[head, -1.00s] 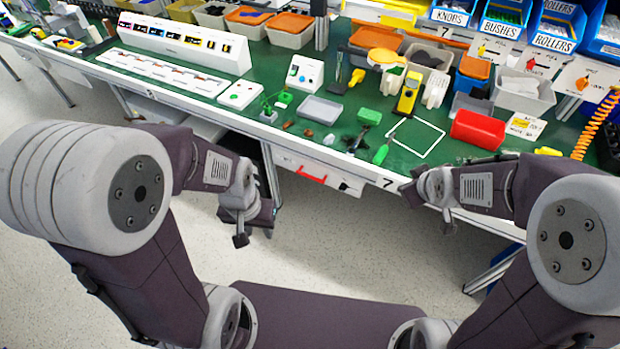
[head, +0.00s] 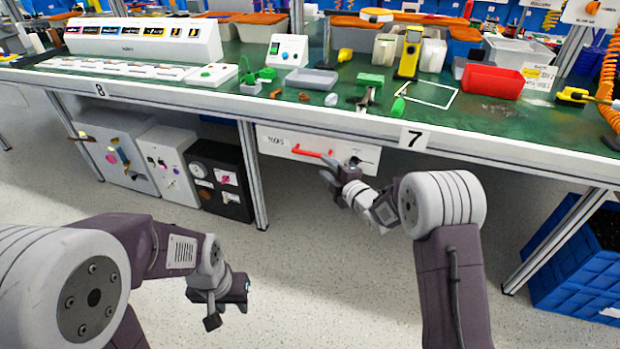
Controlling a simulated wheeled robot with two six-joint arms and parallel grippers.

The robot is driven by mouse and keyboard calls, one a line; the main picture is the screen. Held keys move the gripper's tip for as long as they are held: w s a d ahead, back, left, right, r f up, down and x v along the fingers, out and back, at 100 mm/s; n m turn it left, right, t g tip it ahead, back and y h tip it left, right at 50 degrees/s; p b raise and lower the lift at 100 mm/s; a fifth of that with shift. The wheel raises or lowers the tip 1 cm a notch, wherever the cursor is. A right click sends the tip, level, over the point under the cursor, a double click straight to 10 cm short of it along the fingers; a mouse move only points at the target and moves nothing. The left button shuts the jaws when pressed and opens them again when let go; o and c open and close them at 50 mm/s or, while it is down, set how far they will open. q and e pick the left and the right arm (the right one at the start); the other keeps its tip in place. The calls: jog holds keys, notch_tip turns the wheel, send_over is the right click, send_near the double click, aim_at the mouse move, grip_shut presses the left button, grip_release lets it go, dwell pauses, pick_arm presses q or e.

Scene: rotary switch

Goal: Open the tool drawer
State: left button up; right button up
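The tool drawer (head: 285,143) is a white front under the green bench, labelled TOOLS, with a red bar handle (head: 312,153) and a dark rotary switch (head: 356,161) at its right. The drawer looks shut. My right gripper (head: 326,170) is just below the right end of the red handle, near the drawer front. Its fingers look parted, and I see nothing between them; whether it touches the handle I cannot tell. My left gripper (head: 228,306) hangs low over the floor, left of and well in front of the drawer. Its fingers appear apart and empty.
The bench edge (head: 400,134) runs above the drawer. Grey cabinets (head: 118,150) and a black box (head: 220,180) stand under the bench at left. A blue crate (head: 580,265) stands at right. The floor (head: 300,260) before the drawer is clear.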

aim_at(314, 156)
jog(key=p+x, duration=0.2)
jog(key=shift+w+a+r, duration=0.2)
jog(key=shift+w+a, duration=0.05)
jog(key=shift+a, duration=0.05)
jog(key=b+x, duration=0.1)
jog(key=x, duration=0.1)
jog(key=b+x, duration=0.1)
jog(key=x, duration=0.2)
jog(key=shift+w+a+f+b, duration=0.1)
jog(key=shift+w+f+b, duration=0.2)
jog(key=shift+b, duration=0.05)
jog(key=shift+w+a+r, duration=0.1)
jog(key=shift+w+a, duration=0.05)
jog(key=shift+w, duration=0.2)
grip_shut()
dwell(0.6)
